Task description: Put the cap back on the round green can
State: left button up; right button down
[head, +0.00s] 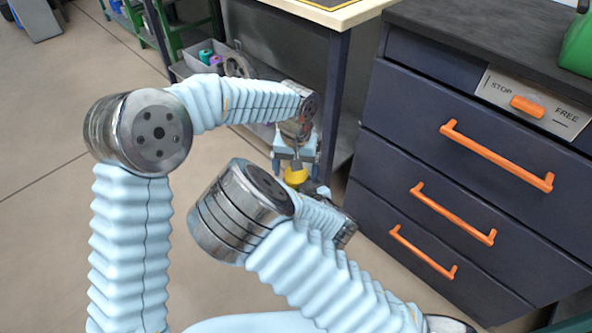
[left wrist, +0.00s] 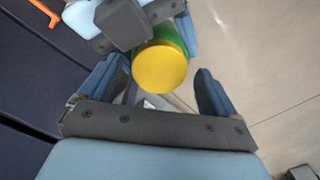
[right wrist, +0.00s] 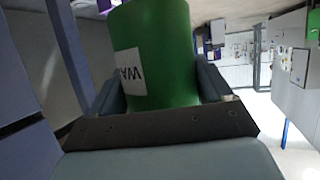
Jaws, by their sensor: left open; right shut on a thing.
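The green can (right wrist: 165,50) with a white label fills the right wrist view. My right gripper (right wrist: 160,86) is shut on its sides. In the left wrist view the yellow cap (left wrist: 160,68) lies over the end of the can, and a strip of green (left wrist: 172,32) shows beyond its edge. Whether the cap is fully seated cannot be told. My left gripper (head: 296,163) is open, its fingers apart on either side of the cap, with gaps to both. In the head view the cap (head: 295,177) shows just below it; the can is largely hidden there.
A dark drawer cabinet (head: 400,125) with orange handles stands close at right, with a STOP/FREE slider panel (head: 530,103). A table (head: 325,12) with a dark leg and a lower shelf holding a grey bin (head: 200,60) is behind. Open floor (head: 50,150) lies at left.

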pick_arm(q)
jog(key=shift+r, duration=1.9)
jog(key=shift+c, duration=0.4)
notch_tip(320, 180, up, 4)
jog(key=shift+f+n, duration=0.25)
jog(key=shift+n, duration=0.75)
jog(key=shift+f, duration=0.1)
jog(key=shift+f, duration=3.95)
